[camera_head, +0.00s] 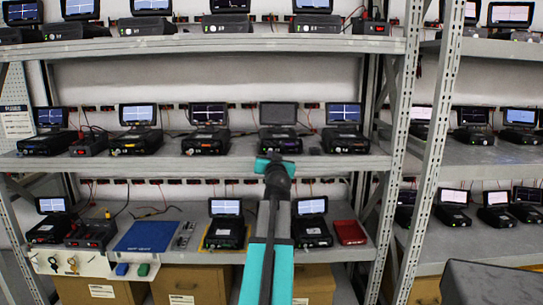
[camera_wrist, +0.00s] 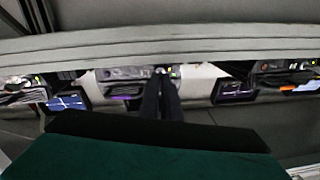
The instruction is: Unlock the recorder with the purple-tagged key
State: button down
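My gripper (camera_head: 270,162) is at the middle shelf's front edge, in front of the middle recorder (camera_head: 280,140), which has a dark screen. In the wrist view the two dark fingers (camera_wrist: 163,75) lie close together and point at a recorder front with small lights. Whether something thin is between the fingertips cannot be told. A small purple patch (camera_wrist: 125,90) shows on the recorder left of the fingers in that view. I cannot make out a purple-tagged key in either view. Small key-like items (camera_head: 72,262) are on a white panel at the lower left.
The middle shelf (camera_head: 130,164) holds several more recorders beside the middle one. The lower shelf has a blue mat (camera_head: 148,236), a red tray (camera_head: 350,232) and more recorders. Cardboard boxes (camera_head: 190,283) stand below. A metal post (camera_head: 425,170) rises at the right.

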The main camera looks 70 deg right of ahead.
jog(key=shift+r+m+p, duration=0.15)
jog(key=shift+m+p, duration=1.4)
jog(key=shift+m, duration=1.85)
jog(key=c, duration=2)
grip_release()
jog(key=shift+a, duration=0.2)
